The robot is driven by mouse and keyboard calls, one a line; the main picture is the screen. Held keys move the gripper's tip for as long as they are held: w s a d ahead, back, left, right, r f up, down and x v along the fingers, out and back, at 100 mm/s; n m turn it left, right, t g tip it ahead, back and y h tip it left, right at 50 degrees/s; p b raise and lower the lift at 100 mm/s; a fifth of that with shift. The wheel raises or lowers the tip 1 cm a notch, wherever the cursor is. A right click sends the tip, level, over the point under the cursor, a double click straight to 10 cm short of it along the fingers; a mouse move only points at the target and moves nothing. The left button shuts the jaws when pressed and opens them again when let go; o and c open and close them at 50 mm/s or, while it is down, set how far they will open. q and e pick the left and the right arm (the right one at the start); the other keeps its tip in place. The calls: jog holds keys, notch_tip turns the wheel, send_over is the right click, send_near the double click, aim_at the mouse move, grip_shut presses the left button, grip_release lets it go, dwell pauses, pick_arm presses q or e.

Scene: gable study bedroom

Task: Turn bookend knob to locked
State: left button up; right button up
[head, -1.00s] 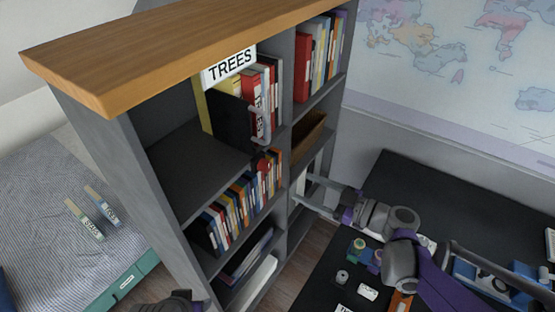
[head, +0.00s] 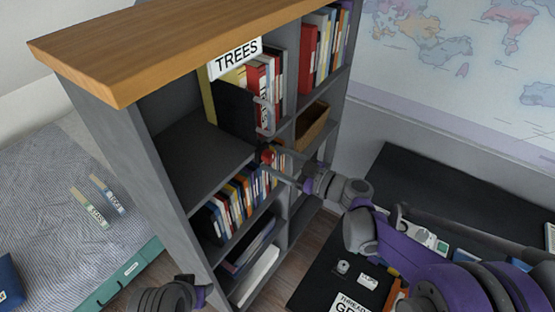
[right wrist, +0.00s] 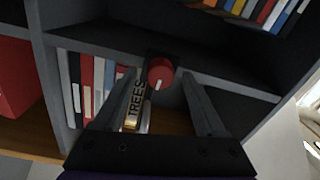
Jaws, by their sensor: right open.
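The red bookend knob (head: 267,155) sits at the shelf edge below the black bookend (head: 236,110). In the right wrist view the round knob (right wrist: 160,70) has a white pointer line and sits on a dark plate. My right gripper (head: 272,161) is open at the knob. In the right wrist view its two fingers (right wrist: 160,80) stand on either side of the knob with gaps; I cannot tell whether the tips reach past it. My left gripper (head: 200,295) shows only partly at the bottom edge.
The grey bookcase (head: 110,150) has a wooden top and rows of books around the knob. A wicker basket (head: 311,125) stands in the compartment to the right. A black desk (head: 400,190) with small items lies at right, a bed (head: 50,200) at left.

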grip_shut()
dwell(0.3)
jog(key=shift+m, duration=0.3)
jog(key=m, duration=0.3)
jog(key=shift+m+b, duration=0.3)
jog(key=shift+m, duration=0.1)
jog(key=m, duration=0.4)
jog(key=shift+f+m+b, duration=0.1)
jog(key=shift+m+b, duration=0.2)
jog(key=m, duration=0.4)
jog(key=shift+m+t+b, duration=0.3)
jog(key=shift+m+b, duration=0.45)
jog(key=shift+m, duration=1.85)
